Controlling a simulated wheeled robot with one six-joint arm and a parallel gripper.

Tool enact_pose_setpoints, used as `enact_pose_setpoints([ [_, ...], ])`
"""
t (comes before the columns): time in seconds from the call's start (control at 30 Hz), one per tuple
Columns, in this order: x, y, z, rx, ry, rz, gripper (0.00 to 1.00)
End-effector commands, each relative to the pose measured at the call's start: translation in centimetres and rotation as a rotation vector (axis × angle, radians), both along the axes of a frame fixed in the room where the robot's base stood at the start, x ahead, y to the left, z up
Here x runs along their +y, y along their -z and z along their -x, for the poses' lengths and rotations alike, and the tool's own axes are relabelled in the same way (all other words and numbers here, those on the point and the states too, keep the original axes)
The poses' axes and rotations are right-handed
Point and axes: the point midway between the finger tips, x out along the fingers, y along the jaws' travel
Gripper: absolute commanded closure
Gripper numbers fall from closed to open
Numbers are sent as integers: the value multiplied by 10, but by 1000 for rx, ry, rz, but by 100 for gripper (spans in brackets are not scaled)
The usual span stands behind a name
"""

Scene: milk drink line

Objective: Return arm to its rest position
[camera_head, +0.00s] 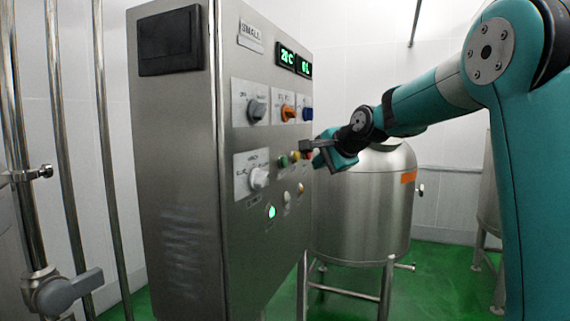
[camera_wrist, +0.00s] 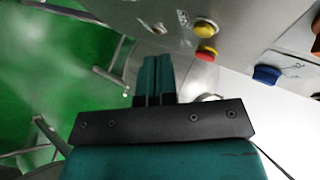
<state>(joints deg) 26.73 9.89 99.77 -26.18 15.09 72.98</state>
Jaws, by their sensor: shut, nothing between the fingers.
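My arm, teal with black joints, reaches in from the right in the head view. My gripper (camera_head: 308,149) is near the front of the steel control panel (camera_head: 180,180), close to its coloured push buttons. I cannot tell from the head view whether it touches the panel. In the wrist view my gripper (camera_wrist: 154,62) shows its two teal fingers side by side, shut with nothing between them. A yellow button (camera_wrist: 206,28) and a red button (camera_wrist: 206,53) are just beyond the fingertips, to the right.
A steel tank (camera_head: 362,215) stands behind my gripper. Steel pipes with a valve (camera_head: 62,292) are at the left.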

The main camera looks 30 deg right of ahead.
Motion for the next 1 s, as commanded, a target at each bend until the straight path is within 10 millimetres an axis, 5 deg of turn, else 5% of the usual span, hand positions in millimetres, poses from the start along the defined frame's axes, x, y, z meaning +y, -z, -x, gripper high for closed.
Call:
enact_pose_setpoints([
  [0.67, 7, 3, 1, 8, -18, 8, 100],
  [0.77, 35, 14, 10, 44, -105, 57, 100],
  [0.87, 88, 36, 34, 108, -285, 154, 100],
  [1.0, 173, 78, 97, 200, -649, 335, 100],
])
